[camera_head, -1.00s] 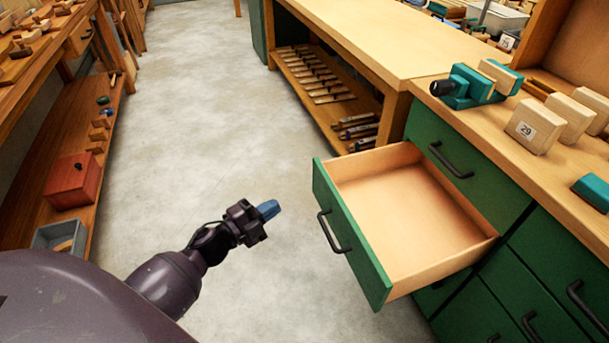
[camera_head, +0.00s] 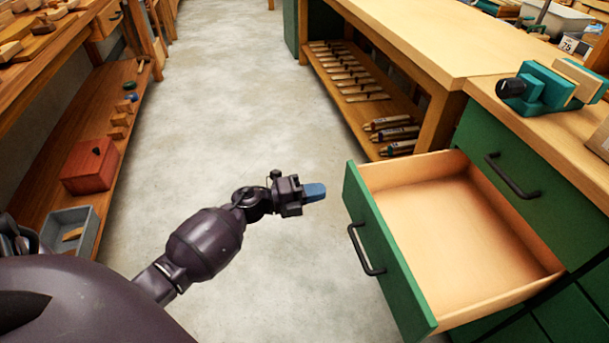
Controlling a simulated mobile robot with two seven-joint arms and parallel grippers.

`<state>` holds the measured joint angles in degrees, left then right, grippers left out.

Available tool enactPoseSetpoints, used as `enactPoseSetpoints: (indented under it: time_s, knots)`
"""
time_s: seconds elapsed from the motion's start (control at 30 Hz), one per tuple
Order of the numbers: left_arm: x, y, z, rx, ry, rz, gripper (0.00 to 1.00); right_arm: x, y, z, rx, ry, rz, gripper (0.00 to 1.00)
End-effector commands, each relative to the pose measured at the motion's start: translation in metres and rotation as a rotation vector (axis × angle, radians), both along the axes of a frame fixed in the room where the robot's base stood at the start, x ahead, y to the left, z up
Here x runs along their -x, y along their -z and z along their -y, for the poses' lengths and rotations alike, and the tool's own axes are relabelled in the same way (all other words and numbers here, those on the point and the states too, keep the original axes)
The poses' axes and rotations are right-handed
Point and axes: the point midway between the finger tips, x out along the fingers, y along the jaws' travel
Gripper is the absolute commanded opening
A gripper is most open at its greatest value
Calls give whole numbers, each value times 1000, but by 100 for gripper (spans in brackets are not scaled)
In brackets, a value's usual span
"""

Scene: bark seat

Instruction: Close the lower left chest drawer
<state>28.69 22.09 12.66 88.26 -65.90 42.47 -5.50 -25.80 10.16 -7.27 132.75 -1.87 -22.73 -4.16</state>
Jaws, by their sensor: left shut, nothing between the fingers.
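The open drawer (camera_head: 448,235) has a green front with a black bar handle (camera_head: 365,250) and a bare, empty wooden inside. It is pulled out of the green chest (camera_head: 530,165) at the right, below another drawer that is shut. My left gripper (camera_head: 315,191) has blue fingertips, is shut and empty, and is over the floor just left of the drawer front. A small gap shows between its tips and the front in the picture. My right gripper is not in view.
A teal vise (camera_head: 540,90) sits on the chest top. A workbench (camera_head: 430,40) with tools on its low shelf stands behind. At the left, shelves hold a red box (camera_head: 90,165) and a grey bin (camera_head: 70,230). The concrete floor (camera_head: 220,110) between is clear.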

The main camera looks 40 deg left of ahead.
Motion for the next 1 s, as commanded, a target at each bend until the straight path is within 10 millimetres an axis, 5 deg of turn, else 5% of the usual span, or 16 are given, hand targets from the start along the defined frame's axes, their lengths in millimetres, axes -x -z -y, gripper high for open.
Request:
enactPoseSetpoints:
  time_s: [0.5,1.0]
  knots:
    - [-59,2,47,2,0,-3,0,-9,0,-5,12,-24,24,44]
    - [-64,0,51,2,-1,-1,0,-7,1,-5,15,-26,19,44]
